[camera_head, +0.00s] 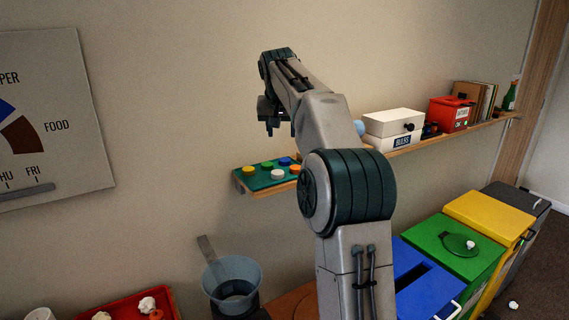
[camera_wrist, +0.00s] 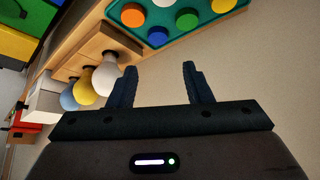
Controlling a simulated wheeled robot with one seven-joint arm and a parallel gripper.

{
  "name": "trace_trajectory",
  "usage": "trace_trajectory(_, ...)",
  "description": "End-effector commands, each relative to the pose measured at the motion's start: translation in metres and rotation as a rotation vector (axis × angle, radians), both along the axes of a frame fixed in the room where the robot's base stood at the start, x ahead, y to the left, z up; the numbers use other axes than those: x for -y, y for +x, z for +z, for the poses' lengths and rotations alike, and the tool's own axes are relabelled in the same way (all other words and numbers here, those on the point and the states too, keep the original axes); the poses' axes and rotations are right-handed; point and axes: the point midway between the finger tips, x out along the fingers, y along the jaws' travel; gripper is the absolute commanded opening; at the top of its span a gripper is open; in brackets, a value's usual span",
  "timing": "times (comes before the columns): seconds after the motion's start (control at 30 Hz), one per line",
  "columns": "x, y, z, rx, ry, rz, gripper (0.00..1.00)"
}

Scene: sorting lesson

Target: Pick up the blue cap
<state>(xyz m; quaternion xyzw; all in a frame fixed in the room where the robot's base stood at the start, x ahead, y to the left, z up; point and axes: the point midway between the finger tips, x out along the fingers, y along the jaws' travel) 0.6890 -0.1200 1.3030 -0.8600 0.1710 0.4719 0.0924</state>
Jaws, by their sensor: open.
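The blue cap (camera_head: 285,161) sits on a teal-green tray (camera_head: 254,184) at the left end of the wall shelf. In the wrist view the blue cap (camera_wrist: 157,37) is near the top middle, between an orange cap (camera_wrist: 133,15) and a green cap (camera_wrist: 187,19). My gripper (camera_head: 272,130) is above the tray in the head view, apart from the caps. In the wrist view my gripper (camera_wrist: 160,70) has its two fingers spread with nothing between them. My arm covers part of the shelf in the head view.
A white cap (camera_head: 277,174) and a yellow cap (camera_head: 249,171) share the tray. Bulbs, including a white one (camera_wrist: 106,76) and a yellow one (camera_wrist: 84,89), stand beside it on a wooden block. White boxes (camera_head: 393,122) and a red box (camera_head: 449,113) stand further right. The wall is close behind.

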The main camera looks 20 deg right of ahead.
Motion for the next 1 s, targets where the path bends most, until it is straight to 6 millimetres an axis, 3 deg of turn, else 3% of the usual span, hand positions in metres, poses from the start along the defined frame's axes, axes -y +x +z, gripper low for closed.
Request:
trace_trajectory(0.13,0.006,0.01,-0.013,0.0,0.002,-0.007,0.45)
trace_trajectory(0.4,0.017,0.035,-0.056,0.0,0.002,-0.005,0.45)
trace_trajectory(0.73,0.024,0.049,-0.08,0.002,0.002,-0.006,0.45)
trace_trajectory(1.0,0.033,0.067,-0.111,0.002,0.002,-0.006,0.45)
